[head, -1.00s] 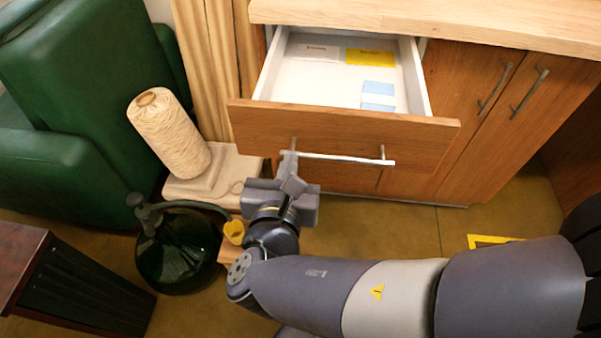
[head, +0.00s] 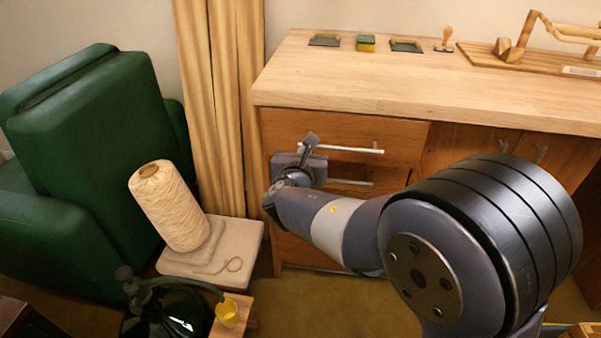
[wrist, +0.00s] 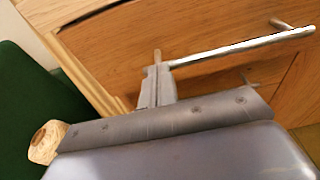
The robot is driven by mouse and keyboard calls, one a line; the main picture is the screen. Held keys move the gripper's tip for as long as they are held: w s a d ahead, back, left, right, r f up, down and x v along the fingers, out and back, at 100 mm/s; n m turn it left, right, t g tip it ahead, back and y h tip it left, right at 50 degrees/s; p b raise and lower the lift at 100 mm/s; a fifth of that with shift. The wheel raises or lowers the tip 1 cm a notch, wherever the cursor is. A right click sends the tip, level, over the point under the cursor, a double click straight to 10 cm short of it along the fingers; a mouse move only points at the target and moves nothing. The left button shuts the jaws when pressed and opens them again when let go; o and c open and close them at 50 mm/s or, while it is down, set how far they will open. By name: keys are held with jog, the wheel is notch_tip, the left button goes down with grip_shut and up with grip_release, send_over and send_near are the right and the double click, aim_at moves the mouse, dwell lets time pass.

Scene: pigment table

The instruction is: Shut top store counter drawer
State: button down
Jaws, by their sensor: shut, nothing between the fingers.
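The top drawer (head: 347,130) of the wooden store counter has its front level with the cabinet face, and no drawer inside shows in the head view. Its bar handle (head: 350,149) runs along the front. My gripper (head: 310,140) is shut and empty, at the left end of this handle. In the wrist view the gripper's fingertips (wrist: 158,72) are by the handle's left end (wrist: 182,62), close to the drawer front (wrist: 190,35). I cannot tell if they touch it.
The countertop (head: 400,84) holds stamp pads (head: 325,40), a stamp (head: 445,40) and a wooden tool on a board. A lower drawer handle (head: 350,182) is below. A thread cone (head: 168,205), green armchair (head: 95,150) and glass bottle (head: 165,318) stand at left.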

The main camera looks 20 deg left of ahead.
jog(key=x, duration=0.4)
jog(key=shift+w+r, duration=0.3)
jog(key=shift+r, duration=0.05)
jog(key=shift+w+a+r, duration=0.1)
jog(key=shift+r, duration=0.2)
